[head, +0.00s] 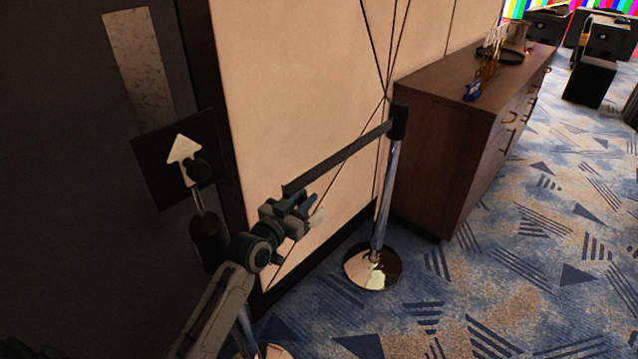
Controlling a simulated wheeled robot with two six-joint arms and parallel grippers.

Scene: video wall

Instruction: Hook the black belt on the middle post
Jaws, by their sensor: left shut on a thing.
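The black belt (345,155) runs from the black head of a chrome post (384,190) down and left to my left gripper (303,204). My left gripper is shut on the belt's free end, in front of the beige wall panel. A second post (207,240) with a black head stands at the left, partly hidden behind my left arm. The gripper is to the right of this post's head and apart from it. I cannot tell by looks which post is the middle one. My right gripper is not in view.
A black sign with a white arrow (184,156) rises above the left post. A wooden cabinet (450,140) with items on top stands right of the far post. Patterned blue carpet (500,290) is clear at the lower right. Dark equipment cases (592,80) stand at the back right.

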